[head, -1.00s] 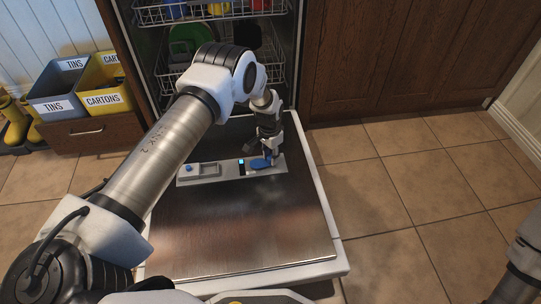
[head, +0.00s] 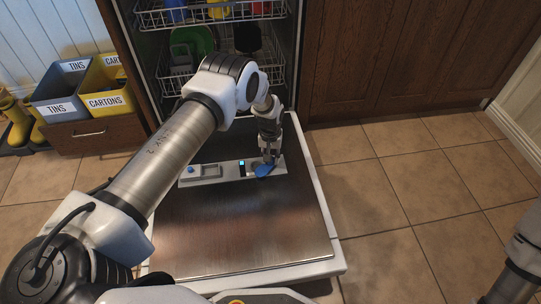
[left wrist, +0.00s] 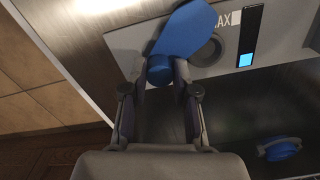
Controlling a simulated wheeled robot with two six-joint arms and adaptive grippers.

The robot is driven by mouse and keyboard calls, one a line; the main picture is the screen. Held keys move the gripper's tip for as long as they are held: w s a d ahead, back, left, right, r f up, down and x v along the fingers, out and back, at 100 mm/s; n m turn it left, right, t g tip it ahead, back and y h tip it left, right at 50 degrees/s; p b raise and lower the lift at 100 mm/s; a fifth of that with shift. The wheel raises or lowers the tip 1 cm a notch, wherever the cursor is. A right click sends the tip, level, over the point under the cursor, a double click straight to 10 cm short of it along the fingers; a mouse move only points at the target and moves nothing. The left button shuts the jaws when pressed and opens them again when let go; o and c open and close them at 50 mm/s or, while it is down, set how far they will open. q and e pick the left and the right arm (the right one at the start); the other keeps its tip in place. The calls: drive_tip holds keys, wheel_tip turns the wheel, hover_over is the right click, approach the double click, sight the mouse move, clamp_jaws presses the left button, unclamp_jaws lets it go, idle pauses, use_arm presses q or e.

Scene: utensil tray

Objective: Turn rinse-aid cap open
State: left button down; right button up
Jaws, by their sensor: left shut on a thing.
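The blue rinse-aid cap (head: 264,172) is at the right part of the grey dispenser panel (head: 228,172) on the lowered dishwasher door. In the left wrist view the blue cap (left wrist: 187,30) is swung aside, and a dark round opening (left wrist: 207,51) shows beside it, partly covered. My left gripper (head: 268,158) reaches down over the cap. In the left wrist view its fingers (left wrist: 163,85) are shut on the cap's rounded raised end. The fingertips' exact contact is partly hidden. My right gripper is out of view.
The door's bare metal inner face (head: 240,235) lies in front of the panel. A smaller blue knob (head: 190,169) sits at the panel's left part. The lower rack (head: 180,82) stands behind the arm. Tiled floor (head: 410,200) is clear on the right.

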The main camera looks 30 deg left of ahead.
use_arm(q)
drive_tip(key=n, duration=0.4)
drive_tip(key=shift+n+p, duration=0.3)
drive_tip(key=n, duration=0.5)
drive_tip(key=shift+d+n, duration=0.1)
drive_tip(key=shift+n, duration=0.3)
drive_tip(key=c, duration=0.9)
unclamp_jaws()
drive_tip(key=shift+f, duration=0.1)
wheel_tip(320, 180, up, 12)
drive_tip(key=shift+w+r, duration=0.1)
drive_tip(key=shift+w, duration=0.05)
